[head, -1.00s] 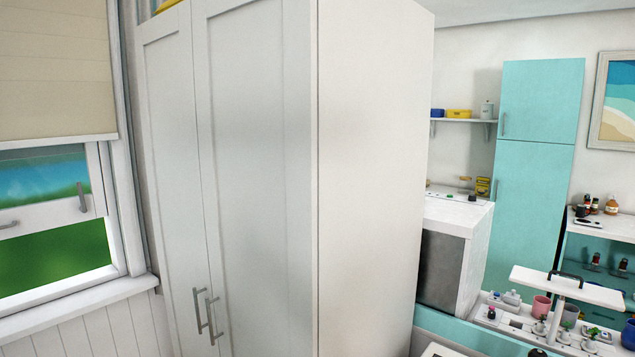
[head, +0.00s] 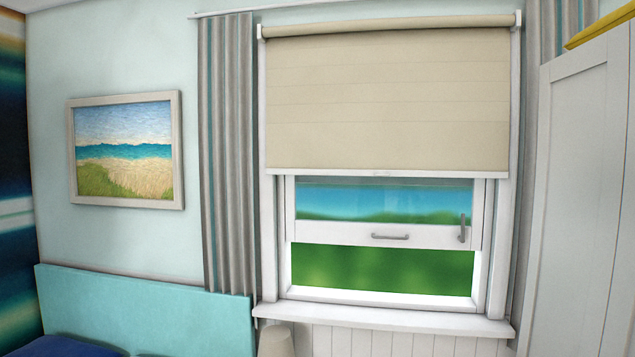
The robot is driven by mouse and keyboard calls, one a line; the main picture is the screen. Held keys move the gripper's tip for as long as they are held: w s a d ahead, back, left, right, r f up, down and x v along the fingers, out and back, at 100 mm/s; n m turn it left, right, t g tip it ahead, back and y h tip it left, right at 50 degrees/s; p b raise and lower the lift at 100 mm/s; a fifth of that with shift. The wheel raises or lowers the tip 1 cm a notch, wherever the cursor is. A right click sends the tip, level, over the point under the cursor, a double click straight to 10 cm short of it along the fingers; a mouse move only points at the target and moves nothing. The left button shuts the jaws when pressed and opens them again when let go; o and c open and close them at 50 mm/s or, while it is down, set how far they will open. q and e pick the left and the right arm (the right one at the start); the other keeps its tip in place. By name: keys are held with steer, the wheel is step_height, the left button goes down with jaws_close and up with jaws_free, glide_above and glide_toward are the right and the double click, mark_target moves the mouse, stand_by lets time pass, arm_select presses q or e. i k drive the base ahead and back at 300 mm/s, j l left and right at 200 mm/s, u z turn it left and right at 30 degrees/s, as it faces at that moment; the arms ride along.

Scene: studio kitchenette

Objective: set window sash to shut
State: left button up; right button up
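The window sash (head: 340,232) is a white frame with a glass pane, in the middle right of the head view. It is raised: a wide open gap (head: 380,270) showing green lies between its bottom rail and the sill. A grey horizontal handle (head: 390,237) sits on the bottom rail, and a grey upright handle (head: 462,228) sits at its right end. A beige roller blind (head: 390,100) hides the upper part of the window. Neither of my grippers is in view.
A white sill (head: 385,319) juts out below the window. A striped curtain (head: 228,150) hangs at left, and a white wardrobe (head: 580,200) stands close at right. A turquoise headboard (head: 145,308) and a pale rounded object (head: 276,341) are low at left.

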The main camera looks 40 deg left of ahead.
mark_target(359, 233)
steer(key=u, duration=1)
steer(key=i, duration=0.15)
